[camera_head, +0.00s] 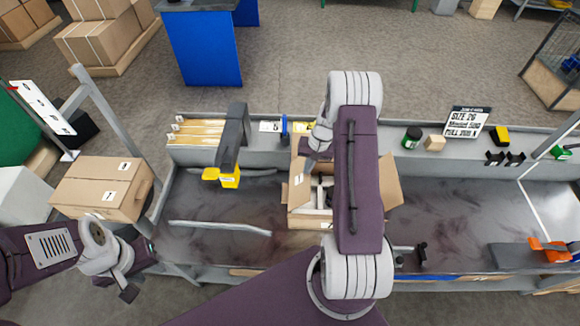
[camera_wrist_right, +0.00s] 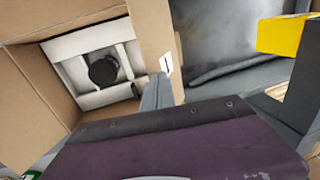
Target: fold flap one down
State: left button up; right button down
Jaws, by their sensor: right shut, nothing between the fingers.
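An open cardboard box (camera_head: 305,221) stands on the bench in the head view, partly hidden behind my right arm. Its left flap (camera_head: 299,186) carries a white label and its right flap (camera_head: 390,180) spreads outward. I cannot read which flap is one. In the right wrist view the box (camera_wrist_right: 55,62) holds a white insert with a black round part (camera_wrist_right: 104,70). A labelled flap (camera_wrist_right: 153,35) stands beside the opening. My right gripper (camera_wrist_right: 158,90) is shut and empty close to that flap; contact is unclear. My left gripper (camera_head: 128,292) hangs at the lower left, away from the box.
A yellow-ended tool (camera_head: 229,177) on a dark grey holder stands left of the box. A closed carton (camera_head: 105,188) sits further left. A sign (camera_head: 467,122), a dark jar (camera_head: 412,137) and small parts line the back ledge. The bench right of the box is mostly clear.

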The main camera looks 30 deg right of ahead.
jog(key=s+d+f+t+y+b, duration=0.1)
jog(key=d+f+t+y+b, duration=0.1)
jog(key=b, duration=0.5)
jog(key=s+d+f+t+y+b, duration=0.1)
jog(key=s+d+f+y+b, duration=0.1)
jog(key=f+b, duration=0.5)
jog(key=shift+s+d+t+y, duration=0.3)
jog(key=shift+d+t+y, duration=0.1)
jog(key=shift+d+y, duration=0.6)
jog(key=shift+a+f, duration=0.15)
jog(key=shift+a, duration=0.05)
jog(key=shift+a, duration=0.1)
